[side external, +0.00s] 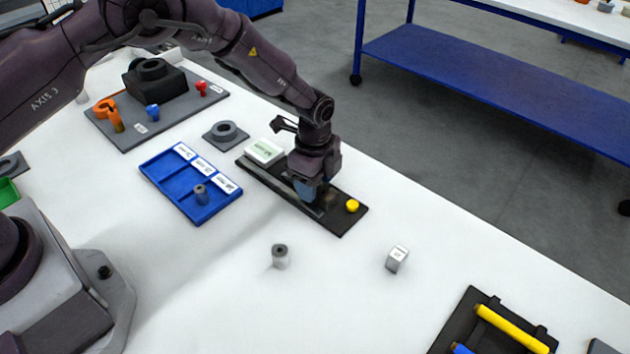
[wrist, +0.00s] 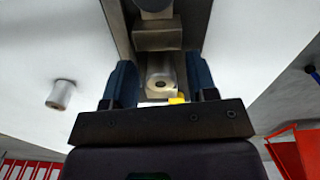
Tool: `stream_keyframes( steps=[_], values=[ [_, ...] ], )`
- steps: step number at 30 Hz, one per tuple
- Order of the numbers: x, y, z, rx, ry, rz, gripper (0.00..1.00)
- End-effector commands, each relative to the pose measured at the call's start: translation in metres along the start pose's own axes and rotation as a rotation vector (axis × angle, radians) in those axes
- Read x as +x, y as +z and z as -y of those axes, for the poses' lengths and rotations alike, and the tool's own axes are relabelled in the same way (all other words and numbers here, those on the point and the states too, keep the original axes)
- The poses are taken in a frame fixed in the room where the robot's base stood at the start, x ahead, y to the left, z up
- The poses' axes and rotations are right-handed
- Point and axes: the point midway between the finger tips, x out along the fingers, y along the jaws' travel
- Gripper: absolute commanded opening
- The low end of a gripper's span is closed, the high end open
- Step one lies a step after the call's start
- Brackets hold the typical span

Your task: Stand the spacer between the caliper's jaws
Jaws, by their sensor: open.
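The caliper lies on a black board (side external: 343,222), with a pale green-labelled box (side external: 264,151) at one end and a yellow knob (side external: 352,206) at the other. My gripper (side external: 309,190) is low over the caliper; in the wrist view its blue fingers (wrist: 160,82) are spread on both sides of a silver spacer (wrist: 161,72) with a dark hole. The spacer appears upright, with gaps to the fingers. A metal caliper jaw (wrist: 157,40) shows just beyond it.
A grey ring fixture (side external: 225,132) sits behind. The front table area is mostly clear.

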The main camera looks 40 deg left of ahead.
Motion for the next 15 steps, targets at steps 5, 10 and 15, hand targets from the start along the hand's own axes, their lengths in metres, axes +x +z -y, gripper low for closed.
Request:
stream_keyframes(
  steps=[5, 10, 15],
  values=[
    [-0.03, -0.001, 0.001, -0.001, -0.004, -0.004, 0.52],
    [-0.068, -0.001, 0.001, 0.0, -0.005, -0.003, 0.52],
    [-0.099, 0.0, 0.0, 0.0, -0.003, -0.002, 0.52]
  ],
)
